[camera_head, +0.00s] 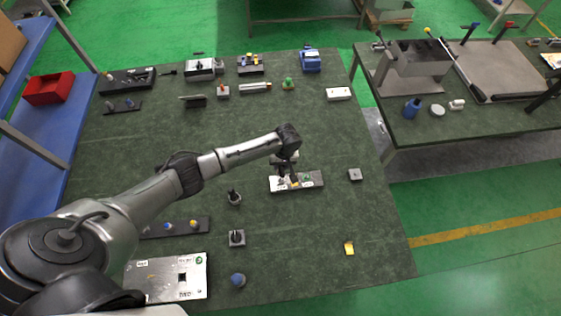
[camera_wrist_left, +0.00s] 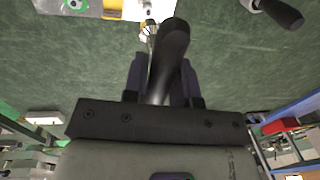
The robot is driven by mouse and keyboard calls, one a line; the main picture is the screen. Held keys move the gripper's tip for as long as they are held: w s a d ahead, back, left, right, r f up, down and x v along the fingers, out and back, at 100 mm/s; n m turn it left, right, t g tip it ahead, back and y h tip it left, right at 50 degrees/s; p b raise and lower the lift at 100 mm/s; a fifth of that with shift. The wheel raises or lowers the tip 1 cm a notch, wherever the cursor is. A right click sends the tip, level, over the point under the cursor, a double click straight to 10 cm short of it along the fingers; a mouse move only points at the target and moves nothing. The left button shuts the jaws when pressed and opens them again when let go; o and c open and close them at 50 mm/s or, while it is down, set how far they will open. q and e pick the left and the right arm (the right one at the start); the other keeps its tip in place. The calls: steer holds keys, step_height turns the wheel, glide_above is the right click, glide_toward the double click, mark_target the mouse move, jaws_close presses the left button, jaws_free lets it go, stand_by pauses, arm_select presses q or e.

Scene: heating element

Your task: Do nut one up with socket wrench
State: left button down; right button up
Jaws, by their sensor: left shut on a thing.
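My left gripper (camera_head: 287,172) is over a small pale plate (camera_head: 312,181) on the dark green table. In the left wrist view, my left gripper (camera_wrist_left: 165,85) is shut on a black-handled tool, which looks like the socket wrench (camera_wrist_left: 170,45). Its metallic end (camera_wrist_left: 148,28) is close to the plate (camera_wrist_left: 95,8), which carries yellow and green marks. I cannot tell whether the end is seated on a nut, as the nut is hidden. My right gripper is not in view.
A yellow piece (camera_head: 349,248) lies front right. A white panel (camera_head: 180,278) lies front left. Several parts line the table's back. The middle surface is mostly free.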

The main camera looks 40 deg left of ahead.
arm_select(q)
steer(key=shift+f+b, duration=0.65)
steer(key=shift+f, duration=1.15)
steer(key=shift+n+p, duration=1.15)
steer(key=shift+n, duration=0.85)
steer(key=shift+h+p, duration=0.3)
steer(key=shift+p, duration=0.05)
steer(key=shift+n+p, duration=0.4)
steer(key=shift+n, duration=0.3)
steer(key=shift+n+p, duration=0.6)
steer(key=shift+n, duration=0.7)
